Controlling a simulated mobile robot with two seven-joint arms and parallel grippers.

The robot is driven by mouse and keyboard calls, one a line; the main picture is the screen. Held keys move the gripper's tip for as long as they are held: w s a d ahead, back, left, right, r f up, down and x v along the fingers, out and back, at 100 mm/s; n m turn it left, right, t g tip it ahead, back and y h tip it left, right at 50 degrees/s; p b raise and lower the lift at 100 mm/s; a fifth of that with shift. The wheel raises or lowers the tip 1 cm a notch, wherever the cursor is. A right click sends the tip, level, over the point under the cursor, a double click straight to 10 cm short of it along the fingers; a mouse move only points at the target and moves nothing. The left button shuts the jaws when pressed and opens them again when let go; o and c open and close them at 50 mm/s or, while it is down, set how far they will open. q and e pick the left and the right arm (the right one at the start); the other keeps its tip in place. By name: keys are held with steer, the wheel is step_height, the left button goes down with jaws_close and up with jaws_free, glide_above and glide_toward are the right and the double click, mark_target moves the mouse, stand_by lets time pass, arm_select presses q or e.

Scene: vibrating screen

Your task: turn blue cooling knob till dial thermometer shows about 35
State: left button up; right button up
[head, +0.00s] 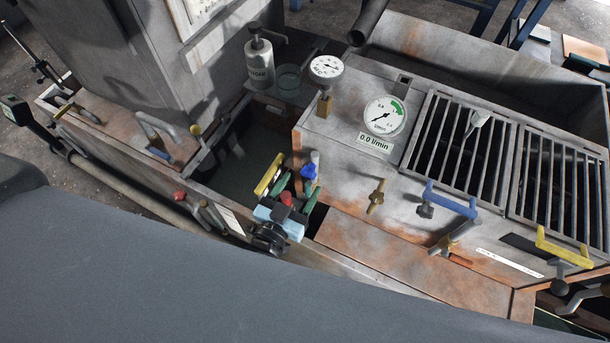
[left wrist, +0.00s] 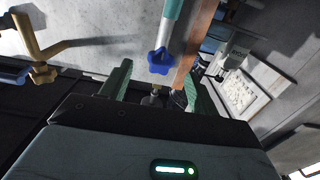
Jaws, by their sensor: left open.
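The blue knob (head: 309,170) is a small star-shaped handle on a short light stem at the left front corner of the grey machine. My left gripper (head: 297,186) is open just in front of it, with green fingers. In the left wrist view the blue knob (left wrist: 161,62) shows ahead, roughly between the two fingertips. I cannot tell whether either finger touches it. The dial thermometer (head: 326,68) is a round white gauge on a brass stem behind the knob. Its needle is too small to read surely. My right gripper is not in view.
A flow dial (head: 384,115) has a label reading 0.0 l/min. A brass valve (head: 376,196) stands right of the knob. A dispenser bottle (head: 259,62) stands behind the dark open trough.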

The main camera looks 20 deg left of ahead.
mark_target(306, 176)
arm_select(q)
steer(key=shift+w+d, duration=0.2)
steer(key=shift+w, duration=0.7)
steer(key=shift+w+d, duration=0.15)
steer(key=shift+w, duration=0.75)
steer(key=c, duration=1)
steer(key=shift+o, duration=0.2)
